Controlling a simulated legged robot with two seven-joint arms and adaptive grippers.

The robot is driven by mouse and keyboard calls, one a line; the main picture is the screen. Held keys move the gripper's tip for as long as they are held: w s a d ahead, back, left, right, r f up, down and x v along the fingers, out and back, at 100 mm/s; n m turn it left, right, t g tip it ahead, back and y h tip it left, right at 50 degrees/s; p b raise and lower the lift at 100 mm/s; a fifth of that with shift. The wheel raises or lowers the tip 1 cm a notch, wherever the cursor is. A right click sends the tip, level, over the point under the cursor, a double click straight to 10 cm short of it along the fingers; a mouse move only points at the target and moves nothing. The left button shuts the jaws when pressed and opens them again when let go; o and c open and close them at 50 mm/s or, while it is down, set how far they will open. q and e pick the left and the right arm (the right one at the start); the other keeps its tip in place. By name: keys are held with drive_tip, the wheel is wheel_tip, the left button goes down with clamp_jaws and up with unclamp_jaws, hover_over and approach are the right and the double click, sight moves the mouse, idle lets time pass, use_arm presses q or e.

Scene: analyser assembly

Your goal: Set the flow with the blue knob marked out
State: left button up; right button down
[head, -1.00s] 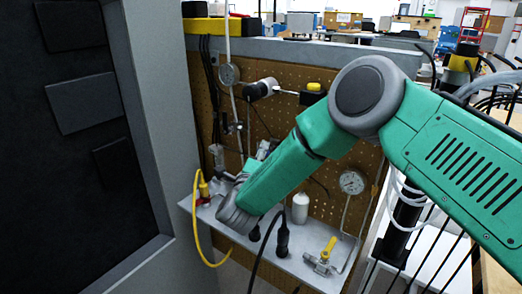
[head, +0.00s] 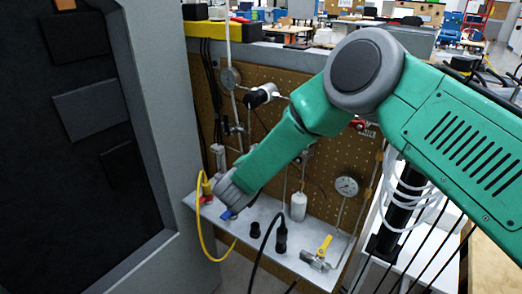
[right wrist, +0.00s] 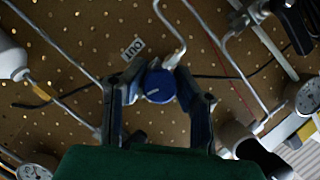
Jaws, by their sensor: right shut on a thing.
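In the right wrist view, the blue knob (right wrist: 159,86) with a white pointer line stands before the perforated board. A white label reading OUT (right wrist: 132,49), upside down in the picture, is beside it. My right gripper (right wrist: 158,84) is shut on the knob, one dark finger on each side. In the head view my green right arm comes in from the right and reaches down to the back of the shelf. My left gripper is not in view.
A metal shelf (head: 262,222) fronts the pegboard (head: 325,160). On it are a yellow-handled valve (head: 318,254), a white bottle (head: 298,206), black connectors (head: 281,240) and a yellow cable (head: 201,228). A round gauge (head: 346,186) is at right. A grey cabinet wall is at left.

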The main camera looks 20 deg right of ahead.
drive_tip(key=n+g+p, duration=0.2)
drive_tip(key=n, duration=0.1)
drive_tip(key=shift+s+f+h, duration=0.1)
drive_tip(key=shift+h, duration=0.3)
drive_tip(key=shift+n+g+p, duration=0.5)
drive_tip(key=shift+n, duration=0.6)
drive_tip(key=shift+n+g+h, duration=0.4)
drive_tip(key=shift+n+h, duration=0.1)
drive_tip(key=shift+n, duration=0.1)
drive_tip(key=shift+n+g+h+b, duration=0.35)
drive_tip(key=shift+n+g+h, duration=0.25)
drive_tip(key=shift+n, duration=0.6)
drive_tip(key=shift+n+g+h+b, duration=0.3)
drive_tip(key=shift+n+g+b, duration=0.4)
drive_tip(key=shift+n, duration=0.3)
drive_tip(key=shift+d+r+n, duration=0.1)
drive_tip(key=shift+r+n, duration=0.15)
drive_tip(key=shift+n, duration=0.05)
